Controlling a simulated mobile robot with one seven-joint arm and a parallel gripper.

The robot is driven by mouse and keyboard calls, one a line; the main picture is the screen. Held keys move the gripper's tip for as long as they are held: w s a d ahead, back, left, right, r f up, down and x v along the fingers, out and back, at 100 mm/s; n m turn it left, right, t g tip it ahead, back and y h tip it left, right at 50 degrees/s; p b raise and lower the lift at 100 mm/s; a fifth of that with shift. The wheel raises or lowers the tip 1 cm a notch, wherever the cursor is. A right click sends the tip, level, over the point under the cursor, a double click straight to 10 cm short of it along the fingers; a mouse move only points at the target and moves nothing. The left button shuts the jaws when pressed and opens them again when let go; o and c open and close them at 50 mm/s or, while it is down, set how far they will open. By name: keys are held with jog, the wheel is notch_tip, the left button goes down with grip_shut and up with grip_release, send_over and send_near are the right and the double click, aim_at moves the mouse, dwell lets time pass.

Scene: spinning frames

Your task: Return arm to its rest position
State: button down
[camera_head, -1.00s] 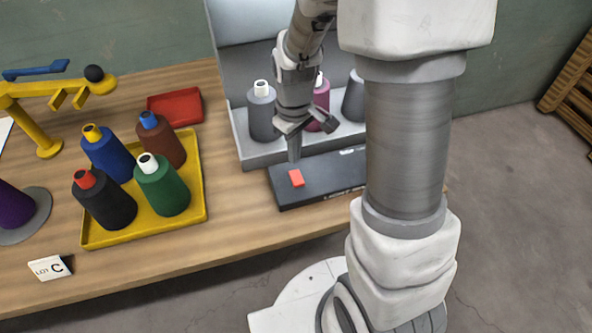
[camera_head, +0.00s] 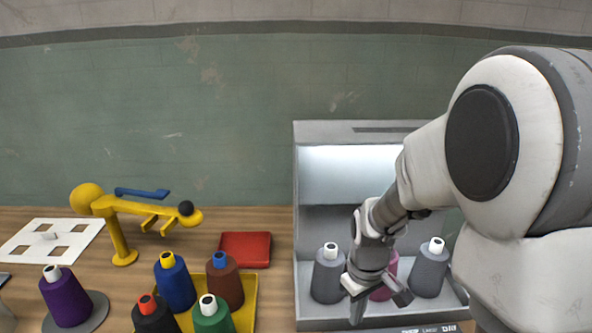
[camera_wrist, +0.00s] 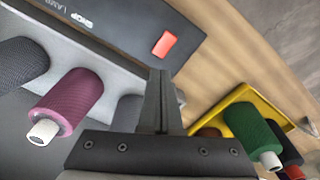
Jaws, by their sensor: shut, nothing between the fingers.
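My gripper (camera_head: 358,308) hangs in front of the light cabinet (camera_head: 308,215) in the head view, at the end of my bent arm. In the wrist view its two dark fingers (camera_wrist: 160,100) are together with nothing between them. The cabinet's dark front panel (camera_wrist: 128,22) carries a red rocker switch (camera_wrist: 164,44), which is apart from the fingertips in the picture. The switch is not visible in the head view now.
Grey cones (camera_head: 328,275) and a magenta cone (camera_wrist: 70,100) stand in the cabinet. Left of it are a yellow tray (camera_head: 247,298) of several cones, a red tray (camera_head: 245,249), a yellow stand (camera_head: 120,235) and a purple cone (camera_head: 66,298). The wall (camera_head: 200,110) behind is bare.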

jog(key=s+r+m+t+p, duration=0.1)
jog(key=s+r+m+t, duration=0.1)
jog(key=s+r, duration=0.4)
jog(key=s+r+m+t+p, duration=0.1)
jog(key=s+r+m+t, duration=0.2)
jog(key=s+r, duration=0.4)
jog(key=shift+s+r+m, duration=0.3)
jog(key=shift+r, duration=3.45)
